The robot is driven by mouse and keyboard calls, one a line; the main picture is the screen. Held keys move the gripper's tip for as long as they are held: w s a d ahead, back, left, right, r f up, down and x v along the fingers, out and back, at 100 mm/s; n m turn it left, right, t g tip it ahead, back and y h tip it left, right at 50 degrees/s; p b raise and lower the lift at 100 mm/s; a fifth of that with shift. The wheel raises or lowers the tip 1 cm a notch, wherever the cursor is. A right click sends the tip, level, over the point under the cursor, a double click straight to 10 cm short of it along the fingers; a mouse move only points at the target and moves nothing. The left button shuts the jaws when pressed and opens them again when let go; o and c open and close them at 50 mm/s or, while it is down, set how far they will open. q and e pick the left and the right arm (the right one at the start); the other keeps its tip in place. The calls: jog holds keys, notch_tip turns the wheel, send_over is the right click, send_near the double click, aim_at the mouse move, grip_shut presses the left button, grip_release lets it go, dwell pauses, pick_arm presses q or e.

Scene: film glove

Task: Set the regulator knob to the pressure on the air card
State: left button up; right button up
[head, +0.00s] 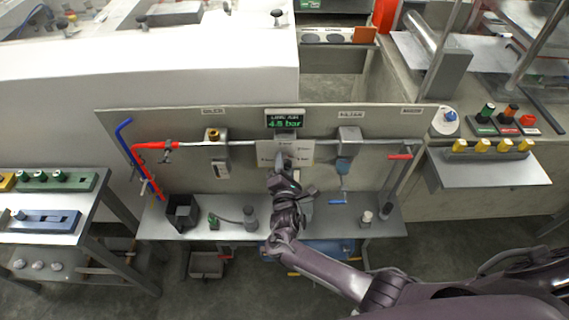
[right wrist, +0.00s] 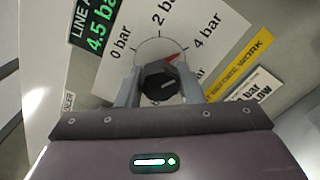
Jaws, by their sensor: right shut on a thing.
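The dark regulator knob (right wrist: 160,82) sits on a pale dial plate (right wrist: 215,60), which also shows in the head view (head: 301,151). The plate is marked 0 bar, 2 bar and 4 bar. A red pointer at the knob points up and right, close to the 4 bar mark. My right gripper (right wrist: 160,90) is shut on the knob, a finger on each side; it also shows in the head view (head: 281,166), hiding the knob there. A partly cut-off card (right wrist: 250,98) with "bar" and "LOW" lies right of the dial; its number is unclear. My left gripper is out of view.
A display (head: 285,120) above the dial reads 4.5 bar in green. A red-handled valve (head: 160,146) is left on the pipe, a red lever (head: 400,157) right. A black bin (head: 182,212) and small fittings stand on the bench shelf below.

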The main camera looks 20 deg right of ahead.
jog(key=shift+f, duration=0.1)
jog(key=o, duration=1)
jog(key=shift+c, duration=0.2)
jog(key=v, duration=0.8)
